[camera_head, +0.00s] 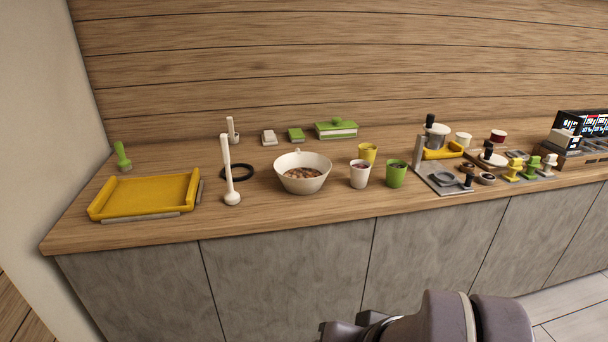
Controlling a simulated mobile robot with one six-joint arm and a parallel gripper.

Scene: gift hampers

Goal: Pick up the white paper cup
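The white paper cup (360,174) stands upright on the wooden counter, right of a white bowl. It has something dark inside near its rim. A green cup (396,174) stands close on its right, and a yellow cup (367,153) stands just behind it. At the bottom of the view part of my arm shows, below the counter front and well apart from the cup. My gripper's fingers are not visible.
The white bowl (302,174) with brown contents is left of the cups. A white ladle (229,172) and a yellow tray (145,195) are farther left. A grey stand (443,180) with several small items is right. The counter's front edge (330,211) is clear before the cups.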

